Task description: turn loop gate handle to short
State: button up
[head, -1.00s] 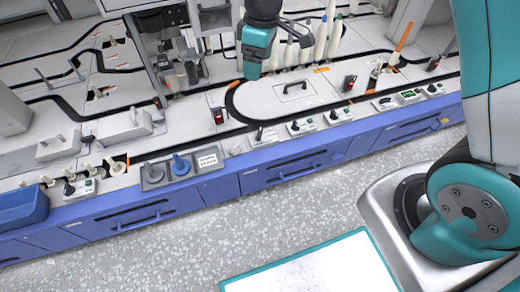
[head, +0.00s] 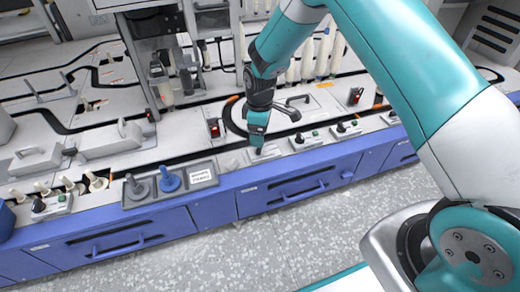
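My gripper (head: 258,138) points down at the front edge of the line, over a small pale plate (head: 270,154). A small dark handle on this plate, seen clear of the gripper a second ago, is now mostly hidden behind the fingers. I take it for the loop gate handle, but no label on it is readable. The fingertips are at or just above it. I cannot tell whether they touch it or how far apart they are.
Switch boxes with black knobs (head: 299,138) (head: 343,127) stand close to the right. A tray with a grey and a blue bobbin (head: 169,180) and a label card (head: 201,175) lies to the left. A dark bar handle (head: 288,110) rises behind my gripper.

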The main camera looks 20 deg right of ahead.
notch_tip(320, 180, down, 6)
jog(key=shift+r+b, duration=0.1)
jog(key=shift+b, duration=0.85)
jog(key=c, duration=0.9)
